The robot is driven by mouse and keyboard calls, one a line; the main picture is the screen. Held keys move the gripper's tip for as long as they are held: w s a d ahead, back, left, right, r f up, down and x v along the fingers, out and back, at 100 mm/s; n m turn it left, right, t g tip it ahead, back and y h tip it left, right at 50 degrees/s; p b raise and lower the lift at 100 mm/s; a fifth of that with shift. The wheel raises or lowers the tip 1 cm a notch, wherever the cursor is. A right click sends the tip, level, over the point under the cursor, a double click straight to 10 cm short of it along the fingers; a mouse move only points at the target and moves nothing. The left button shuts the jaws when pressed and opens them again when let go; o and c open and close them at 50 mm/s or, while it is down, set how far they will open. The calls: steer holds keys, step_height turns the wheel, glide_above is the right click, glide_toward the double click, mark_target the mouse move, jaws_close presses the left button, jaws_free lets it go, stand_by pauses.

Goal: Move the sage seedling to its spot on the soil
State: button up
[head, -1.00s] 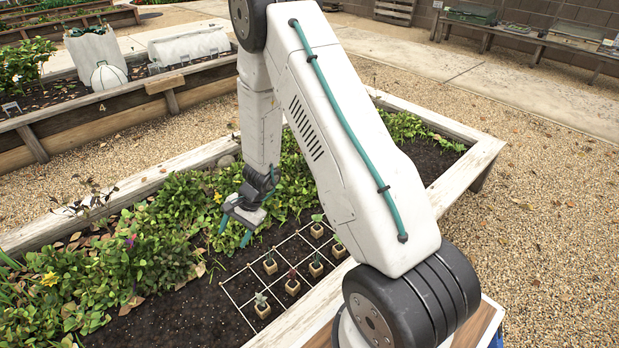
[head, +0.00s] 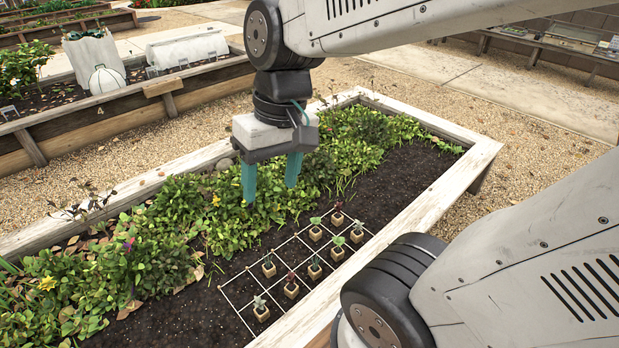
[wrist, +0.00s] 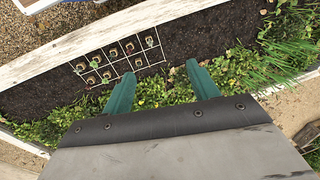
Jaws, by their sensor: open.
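Several seedlings in small tan cube pots stand in a white string grid (head: 240,312) on the dark soil. One with pale grey-green leaves (head: 261,305), at the near left end of the grid, looks most like sage, but I cannot be sure. Others have green or dark red leaves. My gripper (head: 271,193) is open and empty, its teal fingers pointing down above the leafy plants, well apart from the seedlings. In the wrist view the fingers are spread (wrist: 165,72), with the grid beyond them to the upper left.
Dense leafy plants (head: 160,235) fill the bed's far side. Bare soil (head: 410,175) lies at the right end and more at the near left. A white wooden rim (head: 440,205) borders the bed. Another raised bed (head: 130,115) stands behind, across gravel.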

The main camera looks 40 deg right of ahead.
steer(key=s+d+r+h, duration=0.1)
steer(key=s+d, duration=0.1)
steer(key=s, duration=0.3)
steer(key=shift+s+d+r+n+t+h, duration=0.3)
steer(key=shift+s+n+h, duration=0.1)
